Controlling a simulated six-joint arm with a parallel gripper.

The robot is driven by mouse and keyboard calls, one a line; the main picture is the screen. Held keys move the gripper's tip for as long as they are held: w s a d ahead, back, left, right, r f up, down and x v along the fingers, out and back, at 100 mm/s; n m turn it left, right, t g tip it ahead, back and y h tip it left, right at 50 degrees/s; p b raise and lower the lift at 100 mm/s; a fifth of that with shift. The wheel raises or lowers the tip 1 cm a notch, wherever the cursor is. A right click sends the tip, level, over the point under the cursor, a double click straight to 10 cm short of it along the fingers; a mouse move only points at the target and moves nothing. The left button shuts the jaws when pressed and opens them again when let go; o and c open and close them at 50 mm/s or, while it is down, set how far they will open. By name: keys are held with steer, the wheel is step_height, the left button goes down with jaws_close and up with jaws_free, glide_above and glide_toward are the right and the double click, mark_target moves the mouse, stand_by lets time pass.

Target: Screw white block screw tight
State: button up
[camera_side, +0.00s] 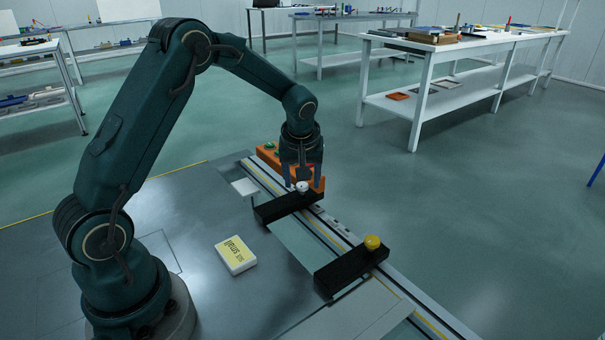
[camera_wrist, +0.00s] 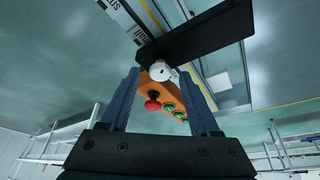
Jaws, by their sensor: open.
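The white screw (camera_side: 303,187) stands on top of a black block (camera_side: 272,211), which lies across the rail on the panel. It also shows in the wrist view as a round white head (camera_wrist: 160,71) at the edge of the black block (camera_wrist: 205,33). My gripper (camera_side: 303,181) points down over this block, with its fingertips at about the height of the white screw. In the wrist view its two fingers (camera_wrist: 159,77) are apart, with the screw head between them near the tips. I cannot tell whether either finger touches it. How deep the screw sits is hidden.
A second black block (camera_side: 345,272) with a yellow screw (camera_side: 372,242) stands nearer on the rail. An orange button box (camera_wrist: 142,88) with red and green buttons is close behind my gripper. A white and yellow box (camera_side: 235,255) lies on the panel, with clear surface around it.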

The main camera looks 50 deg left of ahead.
steer(key=n, duration=0.1)
steer(key=n+g, duration=0.1)
steer(key=n, duration=0.1)
steer(key=shift+w+d+r+y, duration=0.1)
steer(key=shift+w+d+y, duration=0.05)
steer(key=shift+y, duration=0.15)
steer(key=s+d+r+m+t, duration=0.1)
steer(key=s+d+r, duration=0.2)
steer(key=r, duration=0.4)
steer(key=s+d+r+t, duration=0.2)
steer(key=s+d+r, duration=0.1)
steer(key=r, duration=0.5)
steer(key=s+d+f+m+h, duration=0.1)
steer(key=s+d+m+h, duration=0.1)
steer(key=s+d+m, duration=0.2)
steer(key=s+d+f+m+h, duration=0.2)
steer(key=s+d+m, duration=0.2)
steer(key=s+m, duration=0.4)
steer(key=s, duration=0.3)
steer(key=shift+f+t, duration=0.25)
steer(key=shift+t, duration=0.15)
steer(key=shift+s, duration=0.1)
